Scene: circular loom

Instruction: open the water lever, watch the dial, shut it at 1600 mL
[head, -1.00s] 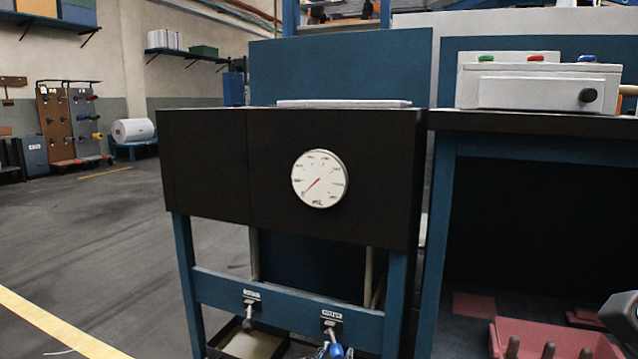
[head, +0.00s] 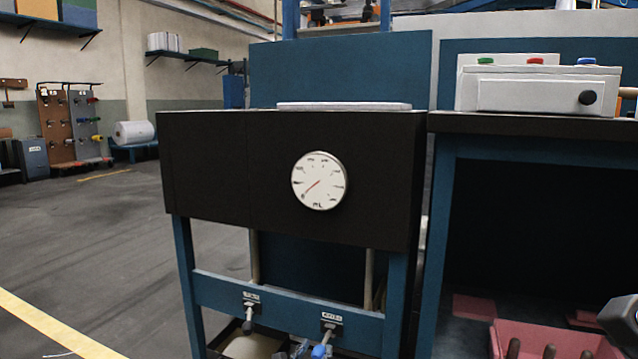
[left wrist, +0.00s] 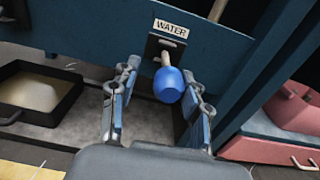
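The round white dial (head: 319,181) sits on the black tank front; its red needle points to the lower left, near the low end of the scale. The water lever (head: 319,351), with a blue knob, hangs under its label at the frame's bottom edge. My left gripper (head: 306,350) is at this lever, partly cut off by the edge. In the left wrist view my left gripper (left wrist: 162,92) is open, with the blue knob (left wrist: 168,85) between its fingers, closer to the right one. Touching cannot be told.
A second lever (head: 248,318) with a dark knob hangs left of the water lever. A shallow tray (left wrist: 40,92) stands on the left, and a pink bin (head: 560,338) on the right. Table legs flank the lever area. Grey floor is open at left.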

